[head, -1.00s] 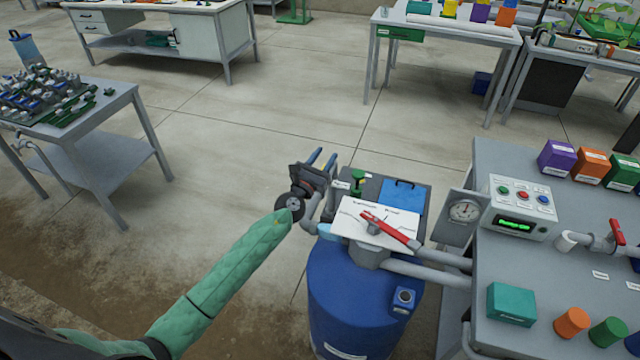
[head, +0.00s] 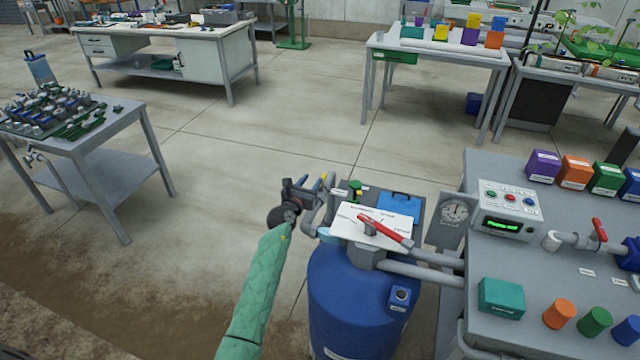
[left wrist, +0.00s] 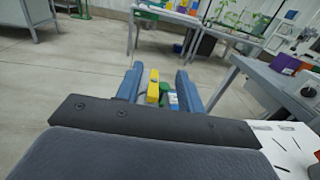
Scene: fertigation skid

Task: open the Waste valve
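A red-handled valve (head: 385,231) sits over a white label plate (head: 350,215) above a blue drum (head: 345,300). Its lever slants from upper left to lower right. The plate's printing is too small to read, so I cannot tell which mark is Waste. My left gripper (head: 308,184) is left of and beyond the plate, apart from the lever. In the left wrist view its two blue fingers (left wrist: 157,90) stand apart. Yellow and green pieces (left wrist: 155,93) show between them; I cannot tell whether they touch. My right gripper is not in view.
Grey pipes run right from the valve, past a gauge (head: 455,212), to a grey bench (head: 540,260). The bench holds a control box (head: 507,210), another red-handled valve (head: 600,230) and coloured blocks. A green-topped item (head: 355,190) and blue clipboard (head: 400,207) lie behind the plate.

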